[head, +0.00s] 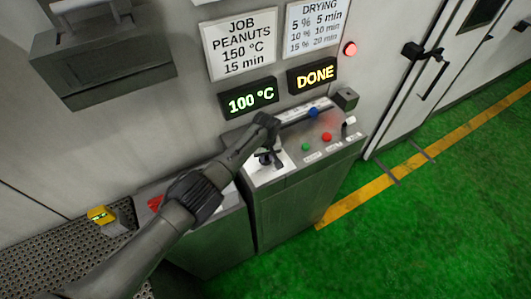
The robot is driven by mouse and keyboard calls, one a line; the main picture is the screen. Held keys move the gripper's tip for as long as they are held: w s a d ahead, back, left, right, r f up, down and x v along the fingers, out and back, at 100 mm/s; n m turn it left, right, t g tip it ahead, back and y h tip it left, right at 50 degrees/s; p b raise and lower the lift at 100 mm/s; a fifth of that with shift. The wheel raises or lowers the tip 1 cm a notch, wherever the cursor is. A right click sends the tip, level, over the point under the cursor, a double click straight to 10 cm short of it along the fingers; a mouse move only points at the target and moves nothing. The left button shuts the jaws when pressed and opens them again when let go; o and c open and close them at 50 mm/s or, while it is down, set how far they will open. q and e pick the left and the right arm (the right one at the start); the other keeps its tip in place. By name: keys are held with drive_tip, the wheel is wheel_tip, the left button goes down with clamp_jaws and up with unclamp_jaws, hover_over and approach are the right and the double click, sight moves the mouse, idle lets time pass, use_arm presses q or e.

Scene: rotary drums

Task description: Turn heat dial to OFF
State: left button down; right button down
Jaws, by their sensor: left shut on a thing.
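The heat dial is a small dark knob (265,158) on a white plate (284,168) at the left of the grey control console (290,205). My left gripper (266,152) is over it, with its fingers shut on the dial. The gripper and wrist hide most of the dial, so its pointer and the plate's markings cannot be read. A green display (250,98) above reads 100 °C. My right gripper is not in view.
The console also holds a green button (305,147), a red button (326,137), a white-tipped switch (348,122) and a blue slider knob (313,113). A yellow display (313,74) reads DONE. A red lamp (350,48) glows. Green floor (430,220) is clear at right.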

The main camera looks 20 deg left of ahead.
use_arm(q)
drive_tip(key=shift+w+d+r+n, duration=0.1)
drive_tip(key=shift+n, duration=1.4)
drive_tip(key=shift+p, duration=0.3)
drive_tip(key=c, duration=1)
unclamp_jaws()
drive_tip(key=shift+c, duration=0.2)
wheel_tip(320, 180, up, 6)
drive_tip(key=p, duration=0.2)
drive_tip(key=shift+f+p, duration=0.25)
drive_tip(key=shift+p, duration=0.15)
wheel_tip(320, 180, up, 8)
drive_tip(key=shift+r, duration=0.15)
